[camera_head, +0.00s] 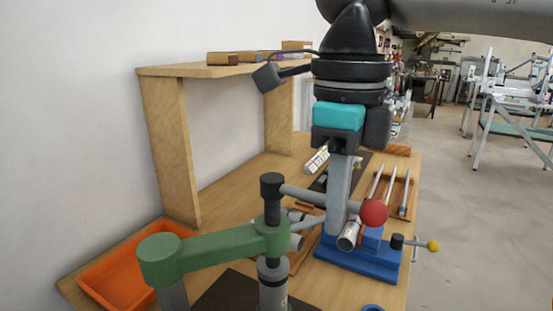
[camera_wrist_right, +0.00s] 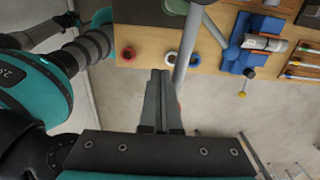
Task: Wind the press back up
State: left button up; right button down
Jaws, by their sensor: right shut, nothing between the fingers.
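The press has a green arm (camera_head: 210,254) on a grey and black post at the front of the bench. A grey lever (camera_head: 322,198) with a red ball (camera_head: 373,212) sticks out to the right from its dark upright spindle (camera_head: 271,205). My right gripper (camera_head: 335,230) points down with its fingers shut and empty. My left gripper is not in view.
A blue fixture (camera_head: 365,264) holding a grey cylinder (camera_head: 349,236) stands close behind the lever, with a yellow-knobbed handle (camera_head: 433,246). A red ring (camera_wrist_right: 127,54) lies near the bench edge.

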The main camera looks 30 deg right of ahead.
jog(key=shift+w+d+p, duration=0.1)
jog(key=shift+w+d, duration=0.15)
jog(key=shift+d, duration=0.4)
jog(key=shift+w+d+p, duration=0.15)
jog(key=shift+w+d, duration=0.15)
jog(key=shift+d, duration=0.3)
jog(key=shift+w+d+p, duration=0.1)
jog(key=shift+w+d, duration=0.15)
jog(key=shift+d, duration=0.4)
jog(key=w+d+p, duration=0.1)
jog(key=w+d, duration=0.2)
jog(key=shift+p, duration=0.35)
